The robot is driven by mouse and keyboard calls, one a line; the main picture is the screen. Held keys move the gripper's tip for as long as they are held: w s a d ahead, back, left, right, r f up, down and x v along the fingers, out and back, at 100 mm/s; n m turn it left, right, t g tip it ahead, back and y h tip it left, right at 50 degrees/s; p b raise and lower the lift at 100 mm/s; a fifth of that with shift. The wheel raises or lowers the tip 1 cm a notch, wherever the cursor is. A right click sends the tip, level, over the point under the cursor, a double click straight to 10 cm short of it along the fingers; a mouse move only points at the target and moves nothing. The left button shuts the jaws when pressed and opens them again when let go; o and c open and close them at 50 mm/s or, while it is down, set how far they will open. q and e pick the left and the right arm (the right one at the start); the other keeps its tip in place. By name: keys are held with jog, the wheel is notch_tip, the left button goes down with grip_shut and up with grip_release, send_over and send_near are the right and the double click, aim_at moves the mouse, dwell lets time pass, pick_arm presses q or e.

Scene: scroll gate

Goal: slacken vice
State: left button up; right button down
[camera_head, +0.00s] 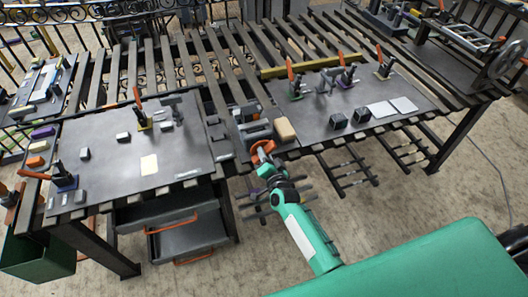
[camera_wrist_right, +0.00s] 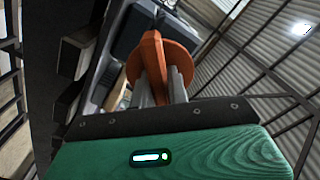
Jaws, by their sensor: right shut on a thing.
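The grey vice (camera_head: 252,130) sits at the front edge of the slatted bench, between two dark plates. Its orange handle (camera_head: 263,147) points toward me at the front. My right gripper (camera_head: 264,160) reaches up from below and is shut on the handle. In the right wrist view the orange handle (camera_wrist_right: 151,58) is a round disc with a raised bar, and the grey fingers of my right gripper (camera_wrist_right: 164,86) close around the bar. The grey vice body (camera_wrist_right: 120,35) stands behind it. Part of the handle is hidden by the fingers. My left gripper is not in view.
A tan block (camera_head: 285,130) lies right beside the vice. Dark plates with several clamps lie left (camera_head: 110,165) and right (camera_head: 350,105). Open drawers (camera_head: 180,235) hang below the bench on the left. Rods stick out under the bench (camera_head: 350,180) near my right arm.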

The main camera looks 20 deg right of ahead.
jog(key=n, duration=0.4)
jog(key=shift+n+p, duration=0.3)
jog(key=shift+p, duration=0.1)
jog(key=n, duration=0.3)
jog(key=shift+n, duration=0.4)
jog(key=n, duration=0.4)
jog(key=shift+n+b, duration=0.55)
jog(key=shift+n, duration=1.45)
jog(key=shift+r, duration=0.1)
jog(key=c, duration=1.4)
grip_release()
jog(key=shift+o, duration=0.2)
jog(key=s+b, duration=0.4)
jog(key=s, duration=0.9)
jog(key=shift+s+d, duration=0.2)
jog(key=shift+s, duration=0.15)
